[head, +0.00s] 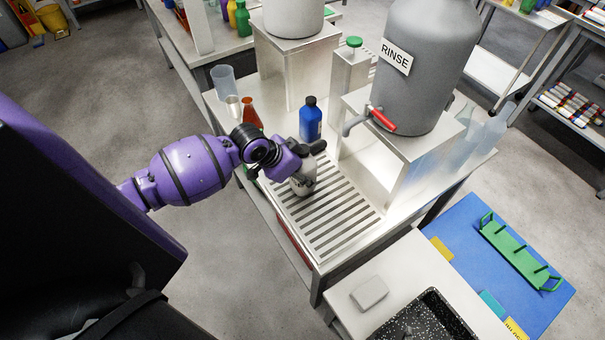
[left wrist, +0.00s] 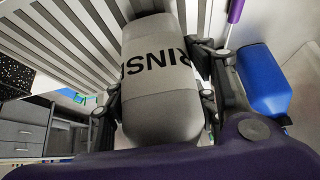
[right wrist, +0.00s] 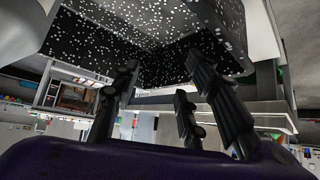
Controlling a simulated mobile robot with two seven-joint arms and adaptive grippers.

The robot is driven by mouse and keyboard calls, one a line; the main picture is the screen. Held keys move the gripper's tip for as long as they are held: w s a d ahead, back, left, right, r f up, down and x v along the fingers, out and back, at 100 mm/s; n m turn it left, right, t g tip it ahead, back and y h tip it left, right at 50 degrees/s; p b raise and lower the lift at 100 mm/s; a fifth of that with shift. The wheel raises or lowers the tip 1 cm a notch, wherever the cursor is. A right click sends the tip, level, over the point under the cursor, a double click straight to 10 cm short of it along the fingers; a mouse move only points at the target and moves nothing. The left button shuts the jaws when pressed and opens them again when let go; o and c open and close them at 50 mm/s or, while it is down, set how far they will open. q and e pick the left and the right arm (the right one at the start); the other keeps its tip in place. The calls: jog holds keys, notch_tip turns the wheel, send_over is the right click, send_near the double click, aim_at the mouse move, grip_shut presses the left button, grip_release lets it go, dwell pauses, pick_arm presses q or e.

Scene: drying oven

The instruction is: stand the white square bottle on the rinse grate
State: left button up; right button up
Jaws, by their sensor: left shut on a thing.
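My left gripper (head: 308,160) is shut on a pale grey-white bottle (head: 303,183) over the far end of the slatted rinse grate (head: 335,222). In the left wrist view the bottle (left wrist: 160,85) sits between the two fingers, with dark lettering reading "RINS" on its side. It looks roughly upright in the head view. I cannot tell whether its base touches the slats. The grate (left wrist: 70,45) also shows behind the bottle in the left wrist view. My right gripper (right wrist: 160,90) is open and empty, seen only in the right wrist view.
A blue bottle (head: 310,120) stands just beyond the held one. An orange-red vessel (head: 251,113) and clear beakers (head: 224,82) stand at the far left. A grey RINSE tank (head: 425,75) with a red-handled tap (head: 382,119) is on the right. The near grate is clear.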

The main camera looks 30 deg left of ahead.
pick_arm(q)
jog(key=shift+f, duration=0.55)
jog(key=shift+f, duration=0.1)
jog(key=o, duration=1.6)
jog(key=shift+f, duration=0.1)
jog(key=shift+o, duration=0.2)
